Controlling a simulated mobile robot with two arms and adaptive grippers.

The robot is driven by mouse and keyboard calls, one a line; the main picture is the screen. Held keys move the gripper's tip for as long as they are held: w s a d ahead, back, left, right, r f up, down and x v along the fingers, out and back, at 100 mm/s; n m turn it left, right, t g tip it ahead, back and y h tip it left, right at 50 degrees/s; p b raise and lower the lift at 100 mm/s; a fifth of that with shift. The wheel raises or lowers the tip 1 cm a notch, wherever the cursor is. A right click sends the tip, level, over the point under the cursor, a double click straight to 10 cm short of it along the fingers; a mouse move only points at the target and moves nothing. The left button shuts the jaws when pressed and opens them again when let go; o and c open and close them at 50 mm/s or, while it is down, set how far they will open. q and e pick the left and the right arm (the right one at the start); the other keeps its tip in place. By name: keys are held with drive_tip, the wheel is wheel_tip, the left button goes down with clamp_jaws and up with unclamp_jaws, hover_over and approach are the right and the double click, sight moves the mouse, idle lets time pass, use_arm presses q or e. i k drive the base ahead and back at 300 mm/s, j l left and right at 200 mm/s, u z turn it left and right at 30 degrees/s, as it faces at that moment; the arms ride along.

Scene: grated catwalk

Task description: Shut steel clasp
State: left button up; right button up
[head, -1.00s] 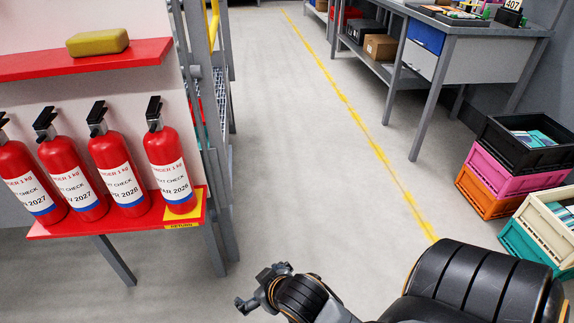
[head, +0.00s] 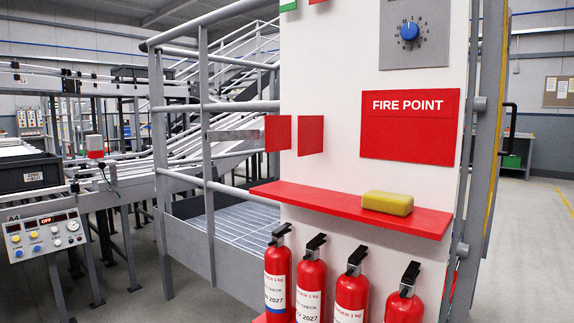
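I cannot make out a steel clasp in the head view. A grey metal post (head: 474,160) with round fittings runs up the right edge of the white fire-point panel (head: 340,70). Beside it is a yellow-edged upright (head: 493,130) with a black bar handle (head: 509,133); whether a clasp is among these parts I cannot tell. Neither of my grippers is in view.
A red shelf (head: 350,208) with a yellow block (head: 387,203) juts from the panel, above several fire extinguishers (head: 351,297). A grey railing (head: 206,140) and grated catwalk (head: 235,230) lie left. Open floor (head: 530,260) shows right.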

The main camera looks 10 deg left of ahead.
sight(210, 135)
drive_tip(key=j+z, duration=0.1)
drive_tip(key=z, duration=0.3)
drive_tip(key=i+j+z, duration=0.1)
drive_tip(key=z, duration=0.25)
drive_tip(key=j+z, duration=0.15)
drive_tip(key=z, duration=0.25)
drive_tip(key=i+j+z, duration=0.1)
drive_tip(key=j+z, duration=0.2)
drive_tip(key=j, duration=0.55)
drive_tip(key=j+z, duration=0.35)
drive_tip(key=j, duration=0.45)
drive_tip(key=k+j+z, duration=0.15)
drive_tip(key=j+z, duration=0.15)
drive_tip(key=j, duration=0.5)
drive_tip(key=k+j, duration=0.1)
drive_tip(key=j, duration=0.95)
drive_tip(key=k+j, duration=0.15)
drive_tip(key=j, duration=0.35)
drive_tip(key=k+l+z, duration=0.15)
drive_tip(key=l, duration=0.2)
